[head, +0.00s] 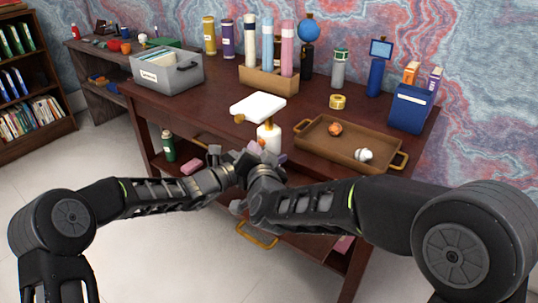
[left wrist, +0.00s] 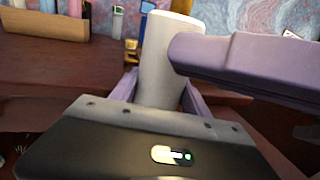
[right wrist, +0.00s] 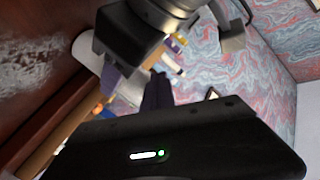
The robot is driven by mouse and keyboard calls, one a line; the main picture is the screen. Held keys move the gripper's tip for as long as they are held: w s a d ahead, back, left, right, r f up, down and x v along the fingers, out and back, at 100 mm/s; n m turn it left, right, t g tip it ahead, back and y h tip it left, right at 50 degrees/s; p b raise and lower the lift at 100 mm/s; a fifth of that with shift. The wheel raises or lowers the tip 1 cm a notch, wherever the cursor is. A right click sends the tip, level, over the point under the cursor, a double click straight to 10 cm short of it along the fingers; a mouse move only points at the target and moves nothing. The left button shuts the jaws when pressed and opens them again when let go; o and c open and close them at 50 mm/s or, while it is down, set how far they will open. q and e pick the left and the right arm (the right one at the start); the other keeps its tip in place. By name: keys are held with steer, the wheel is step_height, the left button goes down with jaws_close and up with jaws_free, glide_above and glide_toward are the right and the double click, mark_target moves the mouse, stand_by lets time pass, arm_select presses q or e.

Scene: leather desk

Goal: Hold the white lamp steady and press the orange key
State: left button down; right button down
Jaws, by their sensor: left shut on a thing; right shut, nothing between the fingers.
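The white lamp (head: 258,106) stands upright at the front edge of the desk, with a flat white head above a pale cylindrical body. My left gripper (left wrist: 163,95) is shut around this body, a purple finger on each side; the body (left wrist: 165,50) fills the middle of the left wrist view. My right gripper (right wrist: 157,92) is shut and empty. Its purple fingers (left wrist: 200,55) reach in from the right in the left wrist view and overlap the lamp body there; contact cannot be told.
A brown tray (head: 337,155) with gold handles stands right of the lamp, holding an orange-brown object and a white one. A gold tape roll (head: 338,102) lies behind it. A wooden holder (head: 268,80) with tall tubes and a grey bin (head: 166,75) stand farther back.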

arm_select(q)
steer(key=shift+r, duration=0.1)
arm_select(e)
steer(key=shift+s+a, duration=0.4)
steer(key=shift+s, duration=0.2)
arm_select(q)
steer(key=shift+c, duration=2.2)
jaws_free()
arm_select(e)
steer(key=s+a, duration=0.3)
steer(key=s, duration=0.2)
steer(key=shift+a, duration=0.25)
arm_select(q)
steer(key=v, duration=1.2)
steer(key=shift+a, duration=0.1)
